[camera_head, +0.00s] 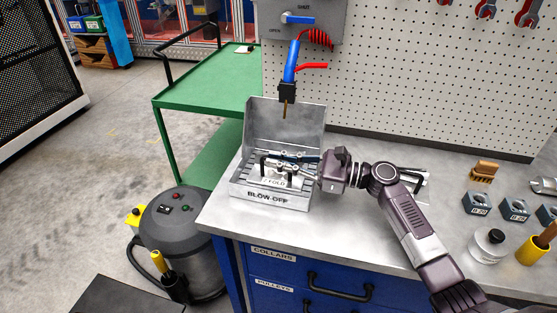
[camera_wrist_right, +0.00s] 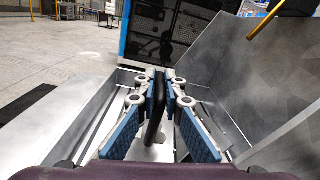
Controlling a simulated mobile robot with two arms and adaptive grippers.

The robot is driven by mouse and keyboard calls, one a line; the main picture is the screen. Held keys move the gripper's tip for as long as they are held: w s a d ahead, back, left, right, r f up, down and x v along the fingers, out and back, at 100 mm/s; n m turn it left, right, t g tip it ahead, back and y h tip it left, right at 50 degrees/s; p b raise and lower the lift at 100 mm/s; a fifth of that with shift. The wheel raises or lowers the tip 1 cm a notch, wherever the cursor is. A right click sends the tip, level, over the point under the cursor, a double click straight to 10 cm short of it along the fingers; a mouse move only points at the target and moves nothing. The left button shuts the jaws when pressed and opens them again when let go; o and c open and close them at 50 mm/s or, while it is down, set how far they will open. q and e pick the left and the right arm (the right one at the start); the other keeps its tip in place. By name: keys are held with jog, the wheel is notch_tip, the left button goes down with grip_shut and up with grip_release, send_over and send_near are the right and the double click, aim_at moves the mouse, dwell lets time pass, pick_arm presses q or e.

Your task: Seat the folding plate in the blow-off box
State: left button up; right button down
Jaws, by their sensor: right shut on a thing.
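The blow-off box (camera_head: 233,190) is a grey metal box with a raised back and a slatted floor, at the left end of the bench. The folding plate (camera_head: 275,183), a pale plate marked FOLD, is inside the box's outline near its front. My right gripper (camera_head: 276,162) reaches in from the right and is shut on the plate's black handle. In the right wrist view the handle (camera_wrist_right: 153,115) stands between the blue finger pads of the gripper (camera_wrist_right: 160,78). I cannot tell whether the plate rests on the slats. My left gripper is not in view.
A blue air gun (camera_head: 290,65) with a red hose hangs above the box. A green cart (camera_head: 200,90) and a grey vacuum (camera_head: 178,225) stand left of the bench.

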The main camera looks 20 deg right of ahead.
jog(key=c, duration=2)
grip_release()
jog(key=shift+o, duration=0.2)
jog(key=shift+s+d+f, duration=0.1)
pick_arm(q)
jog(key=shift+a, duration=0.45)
pick_arm(e)
jog(key=shift+v, duration=3.9)
